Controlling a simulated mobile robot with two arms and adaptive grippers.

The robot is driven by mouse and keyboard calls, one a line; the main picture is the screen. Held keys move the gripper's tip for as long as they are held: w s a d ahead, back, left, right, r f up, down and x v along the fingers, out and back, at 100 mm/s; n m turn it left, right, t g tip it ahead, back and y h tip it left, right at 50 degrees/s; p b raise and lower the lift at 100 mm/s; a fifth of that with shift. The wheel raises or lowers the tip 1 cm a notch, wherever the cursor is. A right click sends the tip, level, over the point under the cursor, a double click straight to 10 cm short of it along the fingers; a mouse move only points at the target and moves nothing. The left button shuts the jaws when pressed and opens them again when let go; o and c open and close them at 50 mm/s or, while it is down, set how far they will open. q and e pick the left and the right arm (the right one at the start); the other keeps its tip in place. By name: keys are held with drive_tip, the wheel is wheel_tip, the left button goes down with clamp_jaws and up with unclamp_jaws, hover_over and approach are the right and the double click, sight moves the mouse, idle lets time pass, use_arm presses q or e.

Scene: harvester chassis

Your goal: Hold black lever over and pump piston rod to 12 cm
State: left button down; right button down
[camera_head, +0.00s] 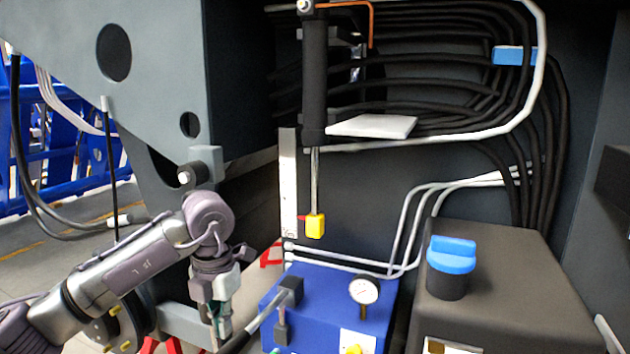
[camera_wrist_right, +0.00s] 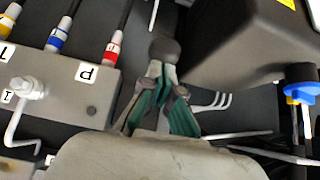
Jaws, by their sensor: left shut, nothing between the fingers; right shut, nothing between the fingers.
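The silver piston rod (camera_head: 314,180) hangs from a black cylinder (camera_head: 314,75) in the head view and ends in a yellow block (camera_head: 315,226). A white scale strip (camera_head: 288,185) stands beside it, with a red pointer at the yellow block. My left gripper (camera_head: 222,328) points down, shut and empty, by the end of the pump handle (camera_head: 262,320); contact is unclear. In the right wrist view, my right gripper (camera_wrist_right: 157,75) is shut, its fingertips just below the round knob of a black lever (camera_wrist_right: 164,48). Whether they touch it is unclear.
A blue pump unit (camera_head: 315,290) with a gauge (camera_head: 364,290) stands at bottom centre. Right of it, a dark tank (camera_head: 510,290) has a blue cap (camera_head: 451,255). In the right wrist view, a grey block (camera_wrist_right: 60,90) carries coloured hose fittings. Black hoses line the back.

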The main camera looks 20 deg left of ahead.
wheel_tip(320, 180, up, 7)
drive_tip(key=shift+r, duration=0.2)
idle(0.6)
drive_tip(key=shift+w, duration=0.1)
drive_tip(key=shift+r, duration=0.1)
drive_tip(key=v, duration=1.2)
idle(0.9)
use_arm(q)
wheel_tip(320, 180, up, 12)
idle(0.7)
drive_tip(key=shift+f, duration=0.1)
